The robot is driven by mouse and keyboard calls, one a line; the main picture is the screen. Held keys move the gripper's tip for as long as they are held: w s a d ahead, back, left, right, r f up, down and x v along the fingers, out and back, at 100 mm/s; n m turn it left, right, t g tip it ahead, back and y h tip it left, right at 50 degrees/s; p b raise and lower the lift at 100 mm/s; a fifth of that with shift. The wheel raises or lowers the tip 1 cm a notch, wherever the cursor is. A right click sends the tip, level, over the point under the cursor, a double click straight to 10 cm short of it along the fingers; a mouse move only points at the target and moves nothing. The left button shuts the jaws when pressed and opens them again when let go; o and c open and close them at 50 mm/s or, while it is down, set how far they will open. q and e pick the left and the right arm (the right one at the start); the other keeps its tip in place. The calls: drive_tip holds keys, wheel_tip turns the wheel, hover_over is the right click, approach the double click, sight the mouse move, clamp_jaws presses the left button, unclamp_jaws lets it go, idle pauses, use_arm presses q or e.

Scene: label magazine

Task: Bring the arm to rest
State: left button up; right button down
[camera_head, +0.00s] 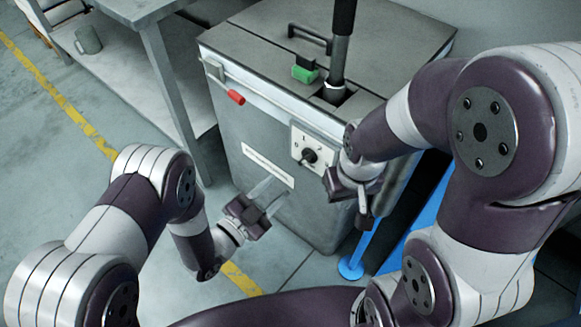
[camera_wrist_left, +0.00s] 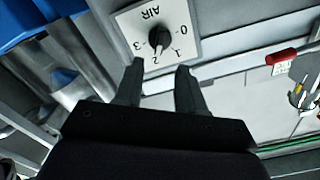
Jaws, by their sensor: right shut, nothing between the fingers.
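My left gripper (camera_head: 269,192) is in front of the grey cabinet's front face, low and near the white label strip (camera_head: 262,163). Its two fingers are apart with nothing between them, as the left wrist view (camera_wrist_left: 161,72) also shows. My right gripper (camera_head: 363,208) hangs by the cabinet's right front corner, pointing down, its fingers shut and empty. My right arm (camera_head: 400,120) reaches in from the right.
The cabinet (camera_head: 235,130) carries an AIR dial (camera_head: 309,156), also upside down in the left wrist view (camera_wrist_left: 160,38). A workbench (camera_head: 135,10) stands left; a blue stand (camera_head: 351,267) stands right.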

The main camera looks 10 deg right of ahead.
use_arm(q)
drive_tip(key=v, duration=0.3)
drive_tip(key=shift+s+a, duration=0.25)
drive_tip(key=shift+a, duration=0.05)
